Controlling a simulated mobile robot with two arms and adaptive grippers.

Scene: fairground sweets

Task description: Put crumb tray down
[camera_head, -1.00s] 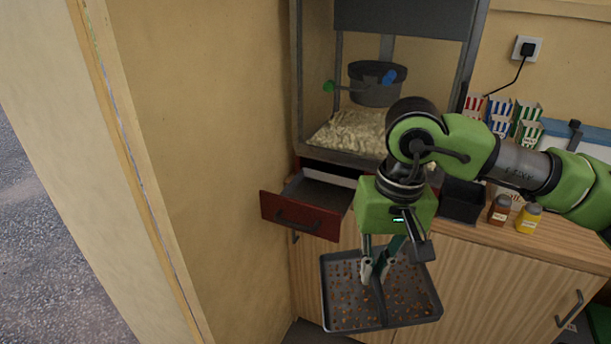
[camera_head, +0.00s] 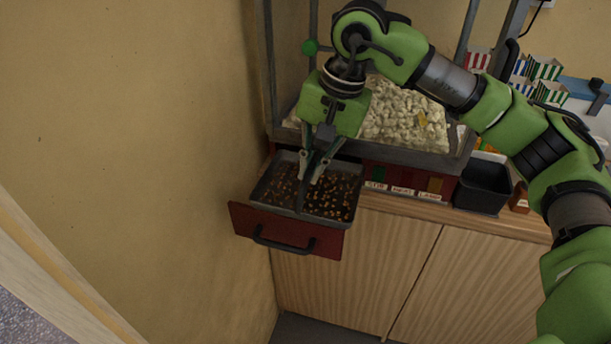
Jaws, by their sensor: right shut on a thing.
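The crumb tray (camera_head: 298,212) is a dark grey shallow tray with brown crumbs scattered over its floor. It is at the open red drawer (camera_head: 330,242) under the popcorn machine, behind the drawer front. I cannot tell whether it rests on the drawer floor or hangs slightly above it. My right gripper (camera_head: 310,180) points down into the middle of the tray and is shut on it; the exact grip spot is partly hidden by the fingers. My left gripper is not in view.
The popcorn machine (camera_head: 400,155) with popcorn stands right behind the drawer. A black bin (camera_head: 483,187) and a brown jar (camera_head: 519,198) stand on the counter to the right. A wall (camera_head: 130,130) is close on the left. Striped boxes (camera_head: 545,70) stand at the back right.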

